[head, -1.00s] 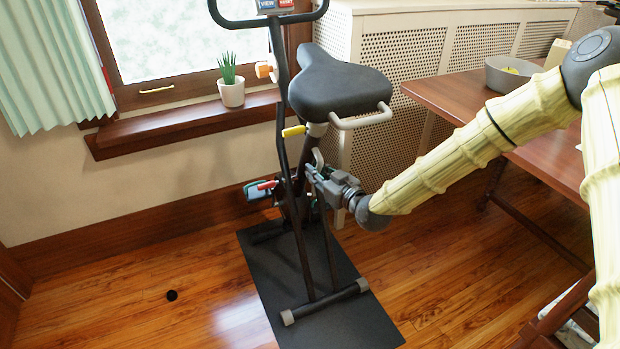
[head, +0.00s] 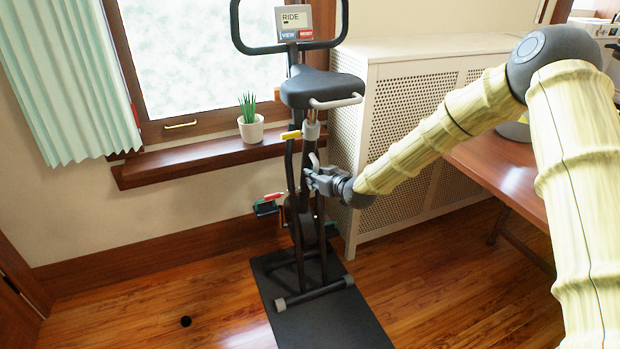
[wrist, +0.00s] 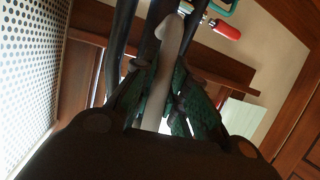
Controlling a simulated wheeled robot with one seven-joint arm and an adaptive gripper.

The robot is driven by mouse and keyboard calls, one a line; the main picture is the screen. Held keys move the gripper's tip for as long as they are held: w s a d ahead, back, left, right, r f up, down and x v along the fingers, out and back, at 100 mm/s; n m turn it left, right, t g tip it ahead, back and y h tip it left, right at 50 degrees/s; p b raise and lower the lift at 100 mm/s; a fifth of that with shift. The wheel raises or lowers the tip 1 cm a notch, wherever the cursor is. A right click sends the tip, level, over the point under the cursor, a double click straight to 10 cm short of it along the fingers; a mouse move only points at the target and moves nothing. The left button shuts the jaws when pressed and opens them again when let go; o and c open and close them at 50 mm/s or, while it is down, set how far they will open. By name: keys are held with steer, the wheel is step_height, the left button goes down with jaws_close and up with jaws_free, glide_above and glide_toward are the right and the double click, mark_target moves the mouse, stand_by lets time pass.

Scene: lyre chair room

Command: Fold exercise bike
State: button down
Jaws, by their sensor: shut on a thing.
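The exercise bike stands upright on a dark mat (head: 330,312), with its black seat (head: 322,87) below the handlebar and a display (head: 293,22) reading RIDE. Its dark frame tubes stand close together, almost parallel. My gripper (head: 312,178) is at the frame below the seat, shut on a grey curved handle (head: 315,160). In the wrist view the grey handle (wrist: 170,50) runs between my green-padded fingers (wrist: 165,95). A yellow lever (head: 291,135) sticks out to the left under the seat. A red grip (head: 274,196) shows lower left. Finger contact is partly hidden.
A white perforated radiator cover (head: 410,130) stands close behind and right of the bike. A wooden table (head: 505,175) is at right, under my arm. A potted plant (head: 250,128) sits on the windowsill. A small black round object (head: 185,321) lies on the open floor at left.

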steer(key=shift+w+r, duration=0.3)
steer(key=shift+r, duration=0.1)
steer(key=c, duration=1.4)
jaws_free()
steer(key=shift+w+f, duration=0.1)
steer(key=shift+s+d, duration=0.15)
steer(key=shift+s, duration=0.4)
steer(key=v, duration=1.1)
